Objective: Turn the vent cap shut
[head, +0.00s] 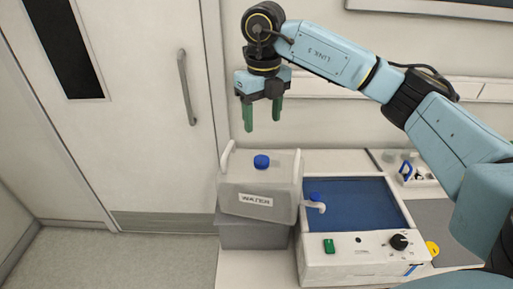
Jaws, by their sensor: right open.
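A translucent water container (228,190) with a "WATER" label stands on a grey block (250,235). A blue cap (261,161) sits on its top; I cannot tell from here how tightly it is turned. A spigot with a blue top (315,197) sticks out from the container's right side, over the edge of the bath. My right gripper (263,116) is open and empty, its green fingers pointing down. It appears above the blue cap in the picture, apart from it. My left gripper is not in view.
A white bath unit (340,266) with a dark blue basin (358,206), a black knob (399,241) and a green switch (329,246) stands right of the container. A small tray of items (418,178) lies behind it at right. A closed door (130,110) is at left.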

